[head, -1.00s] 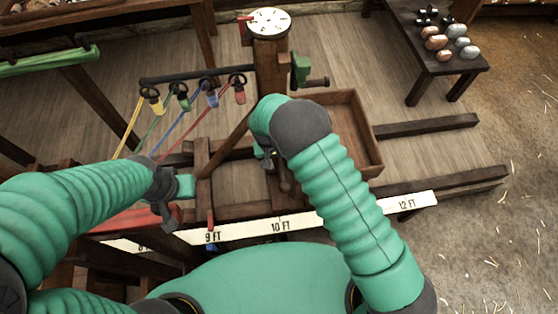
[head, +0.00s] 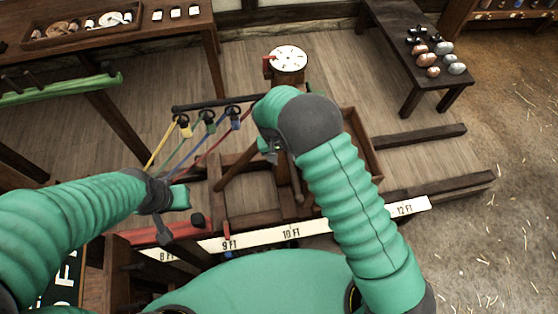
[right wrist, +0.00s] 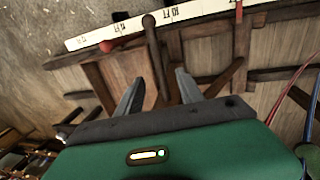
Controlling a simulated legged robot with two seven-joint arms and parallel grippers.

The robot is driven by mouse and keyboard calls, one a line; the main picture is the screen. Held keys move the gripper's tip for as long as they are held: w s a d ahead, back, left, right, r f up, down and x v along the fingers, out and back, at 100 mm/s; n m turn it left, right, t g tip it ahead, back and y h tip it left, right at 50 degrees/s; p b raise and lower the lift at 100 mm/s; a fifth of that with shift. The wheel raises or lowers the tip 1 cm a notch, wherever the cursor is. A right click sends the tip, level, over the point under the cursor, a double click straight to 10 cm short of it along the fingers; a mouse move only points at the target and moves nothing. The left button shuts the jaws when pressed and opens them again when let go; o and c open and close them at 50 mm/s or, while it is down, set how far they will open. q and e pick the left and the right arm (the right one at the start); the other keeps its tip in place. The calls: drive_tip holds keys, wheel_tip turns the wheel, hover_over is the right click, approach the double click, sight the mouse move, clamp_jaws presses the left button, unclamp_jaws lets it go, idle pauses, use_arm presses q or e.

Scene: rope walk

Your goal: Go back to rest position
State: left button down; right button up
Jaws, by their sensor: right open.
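My right gripper (head: 268,150) hangs below the bent right arm, in front of the wooden post and tray. In the right wrist view its two fingers (right wrist: 158,92) are spread with nothing between them. My left gripper (head: 168,200) is at the left, above the red bar (head: 160,233); its jaw gap is not clear. Yellow, green, blue and red ropes (head: 176,155) run to a dark bar (head: 215,102) with coloured clips. The red rope's clip is hidden behind my right arm.
A white foot scale (head: 262,240) runs along the front. A post with a white dial (head: 288,58) and a wooden tray (head: 362,140) stand behind my right arm. A dark bench (head: 415,50) with metal weights is at the back right.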

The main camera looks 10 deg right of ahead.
use_arm(q)
drive_tip(key=shift+d+r, duration=0.3)
drive_tip(key=shift+d, duration=0.5)
use_arm(e)
drive_tip(key=s+d+r+t+y, duration=0.1)
drive_tip(key=s+d+r, duration=0.4)
drive_tip(key=s+r, duration=0.2)
drive_tip(key=s+d+r+t+y, duration=0.1)
drive_tip(key=s+d+r, duration=0.5)
drive_tip(key=s+r, duration=0.2)
drive_tip(key=shift+s+d+t, duration=0.15)
drive_tip(key=shift+s+t, duration=0.15)
drive_tip(key=shift+s, duration=0.8)
